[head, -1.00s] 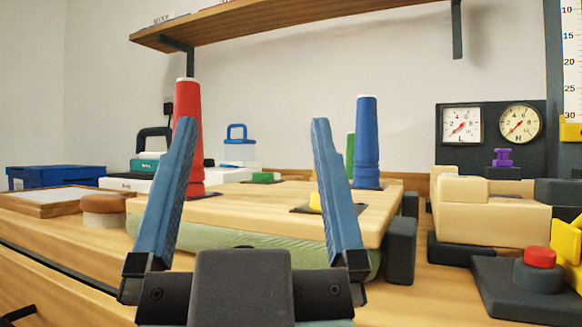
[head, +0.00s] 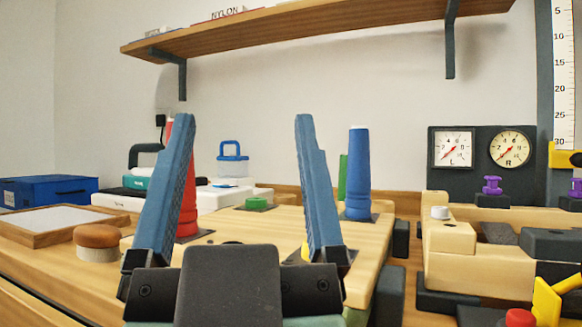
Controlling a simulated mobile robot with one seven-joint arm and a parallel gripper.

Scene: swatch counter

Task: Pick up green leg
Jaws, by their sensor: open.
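The green leg (head: 343,178) stands upright at the back of the pale wooden board (head: 277,224). Only a thin strip of it shows, because the blue leg (head: 358,175) stands in front of it. The red leg (head: 188,200) stands at the board's left side, partly hidden by my left finger. My gripper (head: 246,122) is open and empty, in the foreground, with its blue fingers spread and pointing up in the picture. The green leg is beyond and to the right of the right finger, and I see no contact.
A round-topped brush (head: 97,241) and a framed tray (head: 60,224) lie at left, near a blue box (head: 48,191). A wooden block fixture (head: 450,238) and a red button (head: 519,317) are at right. A shelf (head: 300,28) hangs above.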

